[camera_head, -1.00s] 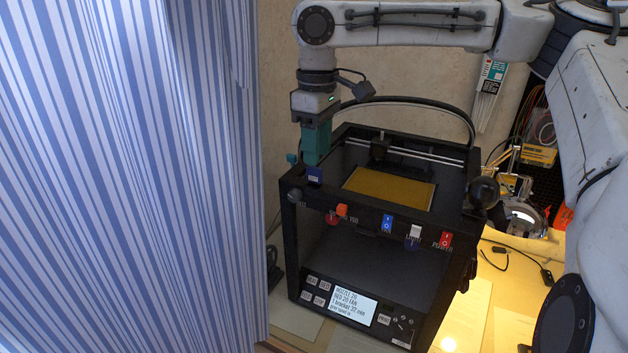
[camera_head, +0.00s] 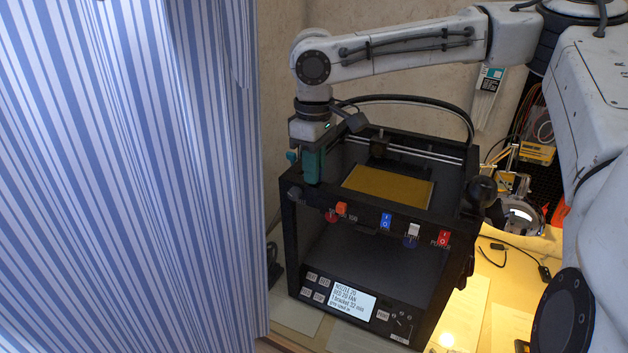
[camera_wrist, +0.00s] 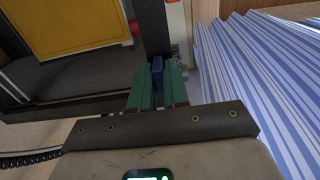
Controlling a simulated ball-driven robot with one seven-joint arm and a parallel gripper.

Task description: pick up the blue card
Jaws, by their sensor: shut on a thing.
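My gripper (camera_head: 312,172) is at the top left front corner of the black 3D printer (camera_head: 345,229), with its green fingers pointing down. In the wrist view, the green fingers of my gripper (camera_wrist: 157,80) are shut on the blue card (camera_wrist: 157,68), which shows as a narrow dark blue strip between them. Its far end lies against the dark frame, and I cannot tell whether it touches it. In the head view the card is hidden behind the fingers.
The printer front carries an orange knob (camera_head: 341,208), a blue switch (camera_head: 386,220) and a red switch (camera_head: 443,237). A yellow plate (camera_head: 388,187) lies inside the printer top. A striped blue and white curtain (camera_head: 130,180) hangs close on the left.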

